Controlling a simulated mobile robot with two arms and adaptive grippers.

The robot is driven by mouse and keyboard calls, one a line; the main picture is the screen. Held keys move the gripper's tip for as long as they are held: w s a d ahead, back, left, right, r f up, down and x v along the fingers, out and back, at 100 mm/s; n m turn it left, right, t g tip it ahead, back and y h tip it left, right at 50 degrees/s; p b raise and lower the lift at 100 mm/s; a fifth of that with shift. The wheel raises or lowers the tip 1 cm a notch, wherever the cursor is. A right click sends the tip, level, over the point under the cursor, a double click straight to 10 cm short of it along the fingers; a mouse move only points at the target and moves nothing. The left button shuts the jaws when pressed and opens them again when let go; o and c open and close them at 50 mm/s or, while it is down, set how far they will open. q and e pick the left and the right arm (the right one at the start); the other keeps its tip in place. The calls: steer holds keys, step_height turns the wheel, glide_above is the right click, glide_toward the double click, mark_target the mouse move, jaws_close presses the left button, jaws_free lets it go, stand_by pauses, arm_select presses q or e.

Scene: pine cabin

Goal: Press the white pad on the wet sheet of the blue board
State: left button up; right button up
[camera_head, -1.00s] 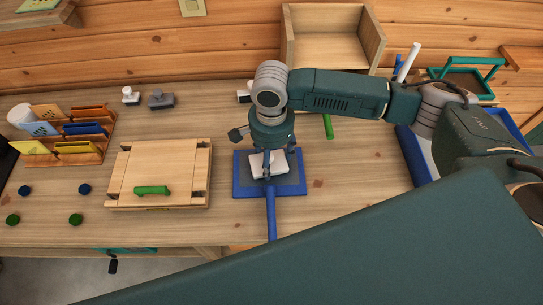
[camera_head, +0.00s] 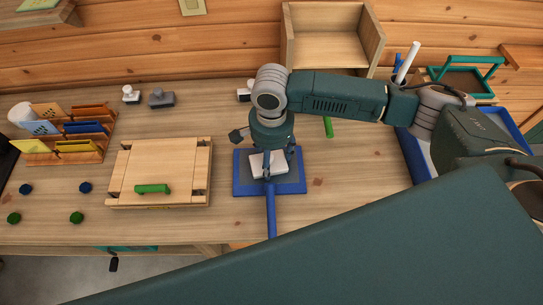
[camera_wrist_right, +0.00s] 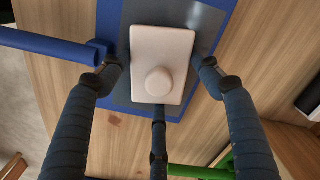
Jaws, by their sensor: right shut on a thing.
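The blue board (camera_head: 241,187) lies flat on the bench with a grey sheet (camera_wrist_right: 204,22) on it and a blue handle (camera_head: 271,217) pointing to the front. The white pad (camera_head: 262,170), a rounded block with a round knob, is over the sheet. It also shows in the right wrist view (camera_wrist_right: 163,42). My right gripper (camera_head: 270,152) points down, shut on the pad, with fingers at its sides. The pad looks level and very near or on the sheet; I cannot tell whether it touches. My left gripper is not in view.
A wooden press with a green handle (camera_head: 153,189) stands to the left. A blue tray (camera_head: 407,148) lies right, an open wooden box (camera_head: 330,55) behind.

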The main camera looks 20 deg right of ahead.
steer(key=shift+s+f+p, duration=0.3)
steer(key=shift+p, duration=0.3)
stand_by(2.1)
steer(key=r+p, duration=0.2)
steer(key=shift+w+p, duration=0.2)
steer(key=shift+p, duration=0.1)
step_height(320, 180, up, 6)
steer(key=p, duration=0.7)
steer(key=shift+f, duration=0.25)
steer(key=shift+w, duration=0.1)
